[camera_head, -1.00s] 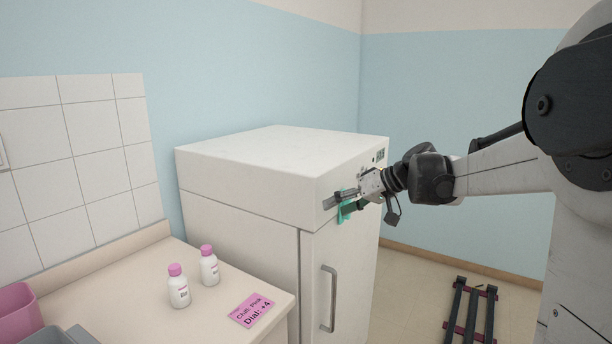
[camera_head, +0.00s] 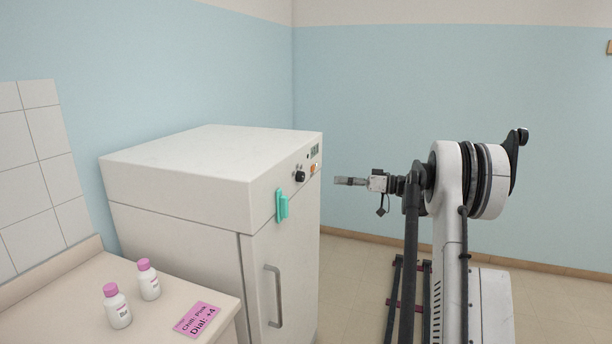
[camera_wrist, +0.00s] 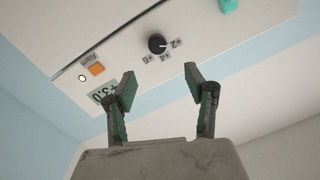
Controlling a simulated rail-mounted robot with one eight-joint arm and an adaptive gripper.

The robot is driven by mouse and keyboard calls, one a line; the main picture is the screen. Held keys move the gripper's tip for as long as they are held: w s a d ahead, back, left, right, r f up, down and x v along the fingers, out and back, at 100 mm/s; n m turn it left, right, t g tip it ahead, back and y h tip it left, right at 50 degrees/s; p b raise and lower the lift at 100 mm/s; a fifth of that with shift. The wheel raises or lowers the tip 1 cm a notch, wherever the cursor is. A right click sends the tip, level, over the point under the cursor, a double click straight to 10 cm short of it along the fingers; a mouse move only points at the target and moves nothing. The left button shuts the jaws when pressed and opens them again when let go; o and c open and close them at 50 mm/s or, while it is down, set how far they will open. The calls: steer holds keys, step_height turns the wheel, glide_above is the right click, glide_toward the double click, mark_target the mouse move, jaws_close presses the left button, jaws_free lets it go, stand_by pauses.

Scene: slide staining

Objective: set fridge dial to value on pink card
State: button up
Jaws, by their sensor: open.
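The white fridge (camera_head: 190,165) has a round black dial (camera_head: 300,176) on its upper front panel. The wrist view shows the dial (camera_wrist: 157,44) upside down, with labels +2, +4 and +6 around it; I cannot tell surely where its mark points. The pink card (camera_head: 199,319) lies on the counter and reads "Chill: Pink, Dial: +4". My gripper (camera_head: 340,181) is open and empty, to the right of the fridge front and apart from it. Its two green-padded fingers (camera_wrist: 162,88) show in the wrist view, below the dial in the picture.
A small display (camera_wrist: 103,92) and an orange alarm button (camera_wrist: 96,68) sit beside the dial. A teal piece (camera_head: 281,205) is on the fridge front, above the door handle (camera_head: 274,296). Two pink-capped bottles (camera_head: 117,306) (camera_head: 148,280) stand on the counter. Floor right of the fridge is partly clear.

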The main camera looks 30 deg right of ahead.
mark_target(304, 176)
steer(key=p+x, duration=0.1)
steer(key=x, duration=1.2)
steer(key=shift+w+d, duration=0.2)
steer(key=c, duration=1.1)
steer(key=shift+c, duration=0.2)
